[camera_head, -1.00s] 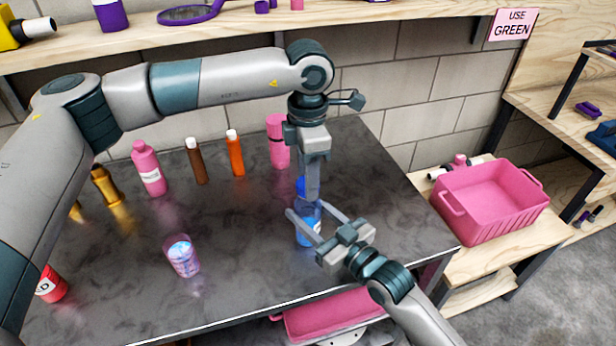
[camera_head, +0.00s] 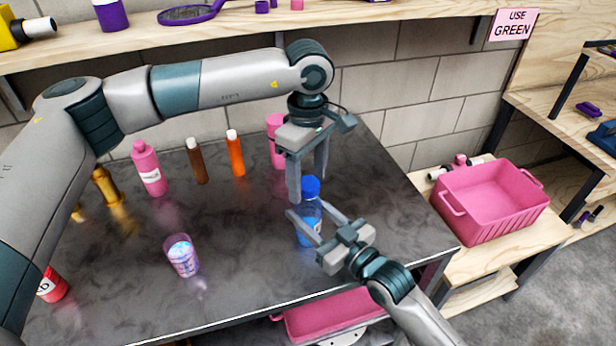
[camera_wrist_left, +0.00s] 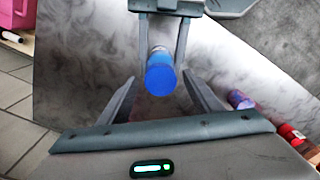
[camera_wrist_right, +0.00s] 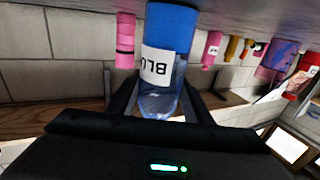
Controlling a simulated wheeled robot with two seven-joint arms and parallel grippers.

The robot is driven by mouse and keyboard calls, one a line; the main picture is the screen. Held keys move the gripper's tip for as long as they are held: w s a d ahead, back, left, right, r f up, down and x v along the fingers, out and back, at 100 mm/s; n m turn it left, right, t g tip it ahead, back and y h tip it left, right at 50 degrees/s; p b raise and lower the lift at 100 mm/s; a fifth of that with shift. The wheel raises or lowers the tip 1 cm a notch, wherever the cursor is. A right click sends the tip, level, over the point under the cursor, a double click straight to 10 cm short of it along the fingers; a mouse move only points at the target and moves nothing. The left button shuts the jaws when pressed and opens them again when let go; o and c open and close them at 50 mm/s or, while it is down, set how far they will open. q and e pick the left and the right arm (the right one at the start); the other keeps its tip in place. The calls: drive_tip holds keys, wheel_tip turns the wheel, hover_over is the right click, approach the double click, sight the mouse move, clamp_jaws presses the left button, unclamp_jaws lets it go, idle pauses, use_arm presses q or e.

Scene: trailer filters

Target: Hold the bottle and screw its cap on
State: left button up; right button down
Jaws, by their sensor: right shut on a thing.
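The bottle (camera_head: 308,232) is translucent blue with a white label and stands upright near the table's right side. A blue cap (camera_head: 311,186) sits on its top; how tightly it is screwed cannot be told. My right gripper (camera_head: 308,211) is shut around the bottle's upper body from the front right. The right wrist view shows the bottle (camera_wrist_right: 168,50) upside down between the fingers, its label partly readable. My left gripper (camera_head: 307,180) points down above the cap with its fingers spread. In the left wrist view the cap (camera_wrist_left: 160,76) lies between the open fingers, with gaps either side.
A pink bottle (camera_head: 149,168), brown bottle (camera_head: 197,162), orange bottle (camera_head: 235,154) and pink container (camera_head: 275,140) stand along the back. A pink bin (camera_head: 490,205) is off the table at right.

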use_arm(q)
wheel_tip(320, 180, up, 12)
idle(0.8)
use_arm(e)
drive_tip(key=c, duration=0.8)
unclamp_jaws()
drive_tip(key=shift+c, duration=0.2)
use_arm(q)
drive_tip(key=shift+f, duration=0.1)
use_arm(e)
drive_tip(key=shift+s+d, duration=0.1)
drive_tip(key=shift+s+d+f, duration=0.1)
drive_tip(key=shift+s+d, duration=0.3)
drive_tip(key=shift+s, duration=0.05)
drive_tip(key=b+v, duration=0.3)
drive_tip(key=v, duration=1.1)
drive_tip(key=shift+s+d, duration=0.2)
drive_tip(key=shift+d, duration=0.05)
use_arm(q)
drive_tip(key=shift+f, duration=1.45)
use_arm(e)
drive_tip(key=shift+s+d, duration=0.45)
drive_tip(key=shift+s, duration=0.05)
